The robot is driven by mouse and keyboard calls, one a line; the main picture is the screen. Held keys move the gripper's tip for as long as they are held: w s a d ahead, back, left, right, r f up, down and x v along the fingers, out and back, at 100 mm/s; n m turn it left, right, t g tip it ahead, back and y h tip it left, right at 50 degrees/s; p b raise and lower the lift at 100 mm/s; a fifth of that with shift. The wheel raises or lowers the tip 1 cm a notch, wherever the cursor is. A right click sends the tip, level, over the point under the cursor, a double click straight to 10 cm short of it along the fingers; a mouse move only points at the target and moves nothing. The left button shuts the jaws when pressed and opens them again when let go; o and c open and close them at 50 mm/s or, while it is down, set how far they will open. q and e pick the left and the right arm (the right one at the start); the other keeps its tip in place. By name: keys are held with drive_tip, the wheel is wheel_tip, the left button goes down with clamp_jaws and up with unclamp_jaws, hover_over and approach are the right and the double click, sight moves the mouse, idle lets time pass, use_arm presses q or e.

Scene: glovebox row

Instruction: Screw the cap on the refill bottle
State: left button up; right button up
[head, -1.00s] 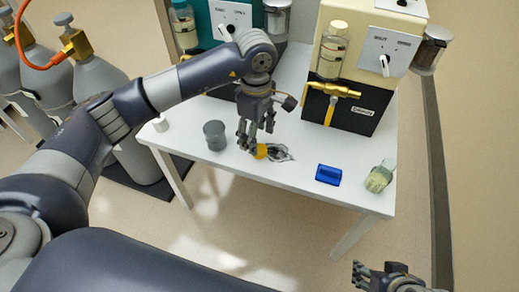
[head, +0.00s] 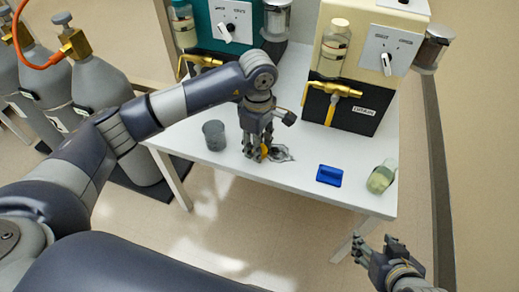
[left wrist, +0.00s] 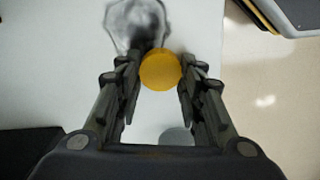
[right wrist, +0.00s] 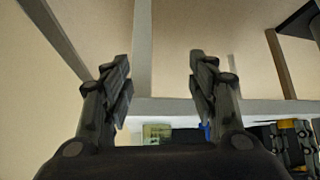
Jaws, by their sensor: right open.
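A yellow cap (head: 265,151) lies near the front of the white table. My left gripper (head: 262,150) is low over the table with its fingers on both sides of the cap. In the left wrist view the cap (left wrist: 161,71) sits between the fingertips (left wrist: 161,75); whether they press on it is unclear. A squat bottle with pale green contents (head: 381,178), probably the refill bottle, stands at the table's right edge; its neck leans right in the picture. My right gripper (head: 374,252) is open and empty, in front of and below the table's right corner.
A clear crumpled-looking item (head: 282,153) lies right beside the cap. A grey cup (head: 214,135) stands left of it, a blue block (head: 329,175) to its right. Dispenser machines (head: 352,112) with yellow taps fill the back. Gas cylinders (head: 100,75) stand left of the table.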

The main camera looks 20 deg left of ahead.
idle(0.4)
use_arm(q)
drive_tip(key=shift+r, duration=0.45)
wheel_tip(320, 180, up, 3)
drive_tip(key=shift+p, duration=0.55)
drive_tip(key=s+d, duration=0.2)
drive_tip(key=s, duration=0.3)
drive_tip(key=shift+s+d+r+p, duration=0.15)
drive_tip(key=shift+s+d+p, duration=0.05)
drive_tip(key=shift+d+p, duration=0.2)
drive_tip(key=s+d, duration=0.1)
drive_tip(key=s, duration=0.2)
drive_tip(key=s+d, duration=0.3)
drive_tip(key=s, duration=0.2)
drive_tip(key=shift+s+d+r, duration=0.35)
use_arm(e)
drive_tip(key=s+d+f+g+h, duration=0.1)
drive_tip(key=s+g, duration=0.3)
drive_tip(key=s, duration=0.4)
drive_tip(key=shift+s+d+f, duration=0.25)
drive_tip(key=shift+d+f, duration=0.35)
drive_tip(key=shift+d, duration=0.25)
drive_tip(key=o, duration=0.4)
drive_tip(key=shift+w, duration=0.1)
